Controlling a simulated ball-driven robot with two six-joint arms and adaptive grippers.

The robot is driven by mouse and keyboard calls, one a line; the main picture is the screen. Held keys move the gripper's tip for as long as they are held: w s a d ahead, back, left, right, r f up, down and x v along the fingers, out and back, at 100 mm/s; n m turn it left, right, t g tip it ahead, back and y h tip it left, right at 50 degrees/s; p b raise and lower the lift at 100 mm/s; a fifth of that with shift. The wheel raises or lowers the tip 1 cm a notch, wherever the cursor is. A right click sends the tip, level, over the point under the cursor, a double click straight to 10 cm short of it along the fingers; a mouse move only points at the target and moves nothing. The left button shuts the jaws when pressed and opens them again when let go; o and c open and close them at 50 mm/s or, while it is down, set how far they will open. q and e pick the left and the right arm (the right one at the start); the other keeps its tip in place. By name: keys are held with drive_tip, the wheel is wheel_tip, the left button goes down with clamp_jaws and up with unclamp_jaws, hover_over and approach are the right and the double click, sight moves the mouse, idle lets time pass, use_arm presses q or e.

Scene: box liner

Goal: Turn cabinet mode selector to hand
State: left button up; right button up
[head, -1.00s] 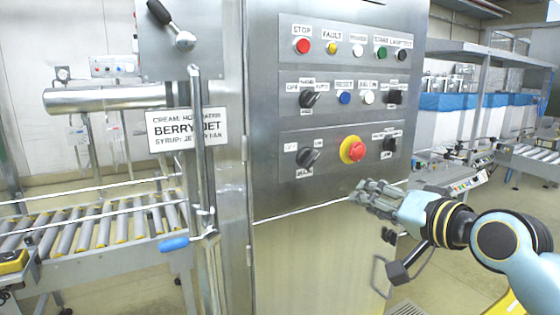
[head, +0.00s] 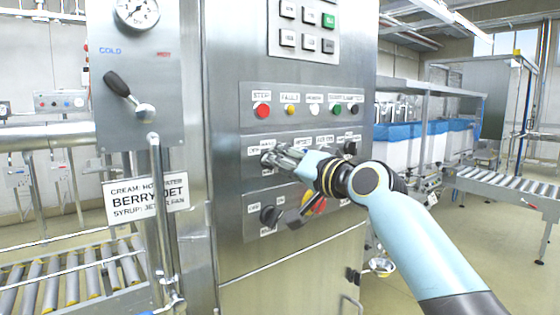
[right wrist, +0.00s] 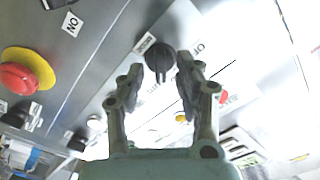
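The cabinet mode selector is a black rotary knob at the left end of the middle control row. In the head view my right gripper (head: 283,158) reaches it from the right and covers most of it. In the right wrist view the black knob (right wrist: 160,62) shows in the gap between the two fingertips, with a finger on each side. The fingers stand apart, and I see no clear contact. Which position the knob points to is hard to tell. My left gripper is not in view.
A red-and-yellow emergency stop (right wrist: 28,74) lies close by; my right arm partly hides it in the head view. A second black selector (head: 270,215) sits below. Push buttons, such as the red stop (head: 262,110), line the row above. A lever (head: 130,95) stands left.

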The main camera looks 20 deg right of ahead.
drive_tip(key=shift+w+a, duration=0.15)
drive_tip(key=shift+w, duration=0.2)
clamp_jaws()
